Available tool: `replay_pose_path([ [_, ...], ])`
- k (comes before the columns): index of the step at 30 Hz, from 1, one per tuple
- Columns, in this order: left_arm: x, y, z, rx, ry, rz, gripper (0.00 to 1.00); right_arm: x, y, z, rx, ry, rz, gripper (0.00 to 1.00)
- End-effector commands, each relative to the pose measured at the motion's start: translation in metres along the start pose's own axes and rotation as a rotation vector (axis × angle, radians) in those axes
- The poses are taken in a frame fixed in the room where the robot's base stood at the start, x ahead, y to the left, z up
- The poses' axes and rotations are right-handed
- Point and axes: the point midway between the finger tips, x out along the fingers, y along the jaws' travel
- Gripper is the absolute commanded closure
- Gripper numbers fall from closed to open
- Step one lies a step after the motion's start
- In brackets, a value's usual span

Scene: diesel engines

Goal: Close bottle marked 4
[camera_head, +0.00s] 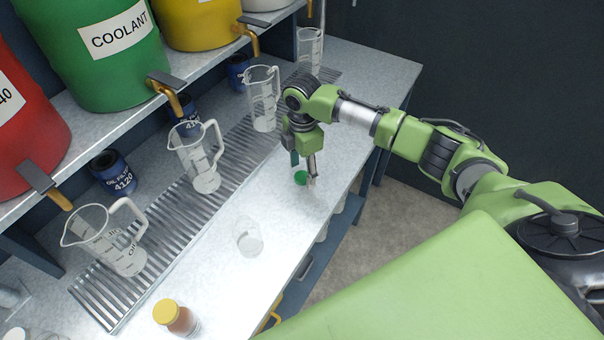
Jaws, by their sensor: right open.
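My right gripper (303,166) points down over the workbench with its fingers apart. A small green cap (300,178) shows at its fingertips; I cannot tell whether the fingers touch it. A clear open-looking container (249,238) stands on the bench, to the lower left of the gripper and apart from it. A bottle with a yellow cap (166,311) and brownish contents stands near the bottom of the picture. I cannot read a 4 on any bottle. My left gripper is not in view.
Several clear measuring jugs, such as one with a handle (197,160), stand along the metal grate (166,226). A shelf above holds a green coolant barrel (112,52), plus red and yellow ones with taps. The bench (213,268) is clear around the clear container.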

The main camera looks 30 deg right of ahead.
Motion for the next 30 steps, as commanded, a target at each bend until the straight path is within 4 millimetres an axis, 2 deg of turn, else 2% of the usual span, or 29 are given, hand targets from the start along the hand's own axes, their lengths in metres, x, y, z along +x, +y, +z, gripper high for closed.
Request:
replay_pose_path([
  [4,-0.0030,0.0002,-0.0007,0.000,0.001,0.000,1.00,0.0116,-0.0004,-0.0006,-0.002,0.000,0.000,0.48],
  [14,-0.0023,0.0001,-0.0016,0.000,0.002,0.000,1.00,0.0127,-0.0002,-0.0003,-0.002,0.000,0.001,0.48],
  [18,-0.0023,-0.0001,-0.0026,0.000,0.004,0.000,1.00,0.0124,-0.0001,-0.0003,-0.002,0.000,0.001,0.71],
  [30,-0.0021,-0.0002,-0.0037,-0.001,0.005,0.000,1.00,0.0111,0.0001,-0.0002,-0.001,0.000,0.001,0.71],
])
